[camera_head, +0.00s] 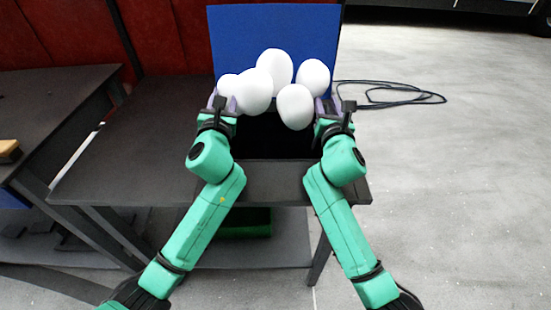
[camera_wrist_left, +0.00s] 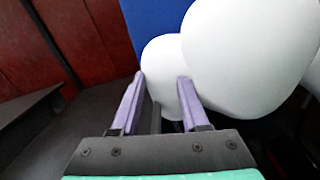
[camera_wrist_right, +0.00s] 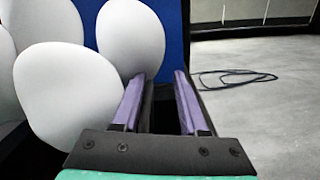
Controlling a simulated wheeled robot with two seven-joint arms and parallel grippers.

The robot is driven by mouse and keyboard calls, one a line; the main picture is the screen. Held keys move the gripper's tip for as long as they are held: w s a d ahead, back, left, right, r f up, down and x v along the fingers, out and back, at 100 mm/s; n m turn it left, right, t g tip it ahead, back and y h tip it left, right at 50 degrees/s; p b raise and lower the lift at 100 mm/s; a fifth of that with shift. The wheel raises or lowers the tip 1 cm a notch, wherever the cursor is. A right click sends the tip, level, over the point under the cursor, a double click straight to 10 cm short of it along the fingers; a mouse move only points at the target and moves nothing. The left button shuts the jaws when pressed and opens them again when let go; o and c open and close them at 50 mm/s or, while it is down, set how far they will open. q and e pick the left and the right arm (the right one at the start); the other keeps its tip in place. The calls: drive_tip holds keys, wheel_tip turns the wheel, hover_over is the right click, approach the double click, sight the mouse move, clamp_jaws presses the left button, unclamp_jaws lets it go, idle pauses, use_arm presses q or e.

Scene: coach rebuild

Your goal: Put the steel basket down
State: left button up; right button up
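Several white egg-shaped objects (camera_head: 296,106) are heaped between my two grippers, over a dark box-like hollow (camera_head: 270,135) on the dark table. No steel basket shows clearly; the eggs and my grippers hide most of what lies under them. My left gripper (camera_head: 222,102) is at the left side of the heap. Its purple fingers stand apart, with a thin dark bar (camera_wrist_left: 156,118) between them and gaps on both sides. My right gripper (camera_head: 329,104) is at the right side. Its fingers are also apart, with a thin dark upright part (camera_wrist_right: 148,106) close to its left finger.
A blue panel (camera_head: 235,40) stands upright behind the heap. The dark table (camera_head: 130,165) has free room to the left. Another dark table (camera_head: 45,105) with a small yellowish block (camera_head: 9,150) is at far left. A black cable (camera_head: 400,97) lies on the floor at right.

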use_arm(q)
wheel_tip(320, 180, down, 3)
drive_tip(key=shift+s+d+r, duration=0.1)
drive_tip(key=shift+d+r, duration=0.05)
use_arm(e)
drive_tip(key=shift+f, duration=0.3)
use_arm(q)
drive_tip(key=s+r, duration=0.2)
drive_tip(key=s, duration=0.5)
drive_tip(key=shift+s+r, duration=0.2)
drive_tip(key=shift+s, duration=0.2)
use_arm(e)
drive_tip(key=s, duration=0.8)
drive_tip(key=shift+r, duration=0.25)
